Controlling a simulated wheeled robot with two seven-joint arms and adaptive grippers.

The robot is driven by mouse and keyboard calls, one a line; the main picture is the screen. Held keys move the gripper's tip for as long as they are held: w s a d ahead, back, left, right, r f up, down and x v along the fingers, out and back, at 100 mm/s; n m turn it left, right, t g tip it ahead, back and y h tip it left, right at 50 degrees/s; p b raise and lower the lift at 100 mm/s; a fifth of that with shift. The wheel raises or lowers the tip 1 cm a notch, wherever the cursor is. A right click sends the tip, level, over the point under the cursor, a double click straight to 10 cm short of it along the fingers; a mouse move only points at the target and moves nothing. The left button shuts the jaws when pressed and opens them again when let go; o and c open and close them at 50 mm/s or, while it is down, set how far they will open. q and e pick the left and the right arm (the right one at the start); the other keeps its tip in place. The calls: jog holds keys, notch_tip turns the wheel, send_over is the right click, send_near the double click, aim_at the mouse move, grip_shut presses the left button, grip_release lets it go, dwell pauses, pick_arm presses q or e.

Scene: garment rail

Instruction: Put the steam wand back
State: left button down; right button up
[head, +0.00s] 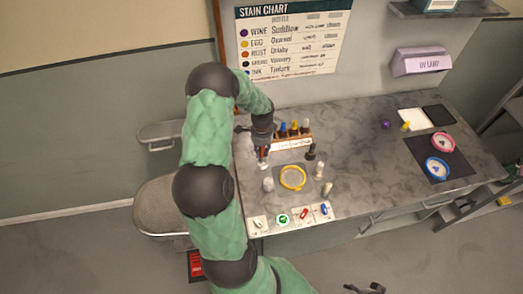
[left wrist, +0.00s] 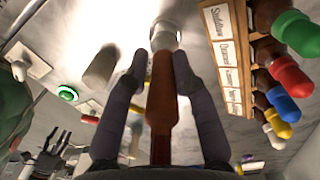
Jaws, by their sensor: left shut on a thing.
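My left gripper (head: 263,152) is over the left part of the counter, pointing down. In the left wrist view its two fingers (left wrist: 158,75) are shut on a slim brown thing (left wrist: 161,95) with a pale, shiny end. In the head view only a small pale tip shows under the gripper. A dark upright piece (head: 311,151) stands to the right; I cannot tell if it is a holder. My right gripper (head: 365,288) is at the bottom edge, empty, its fingers apart.
A rack of brown bottles with coloured caps (head: 294,130) stands close behind the left gripper. A yellow-rimmed hoop (head: 293,177), small pale containers (head: 319,170) and a row of marked tiles (head: 304,214) are in front. The counter's middle (head: 360,155) is clear.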

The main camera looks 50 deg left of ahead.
pick_arm(q)
jog(key=shift+f+b, duration=0.8)
jog(key=shift+f, duration=0.35)
dwell(1.3)
jog(key=c, duration=0.6)
grip_release()
jog(key=shift+r, duration=0.15)
jog(key=shift+r+p, duration=2.6)
jog(key=shift+r, duration=1.05)
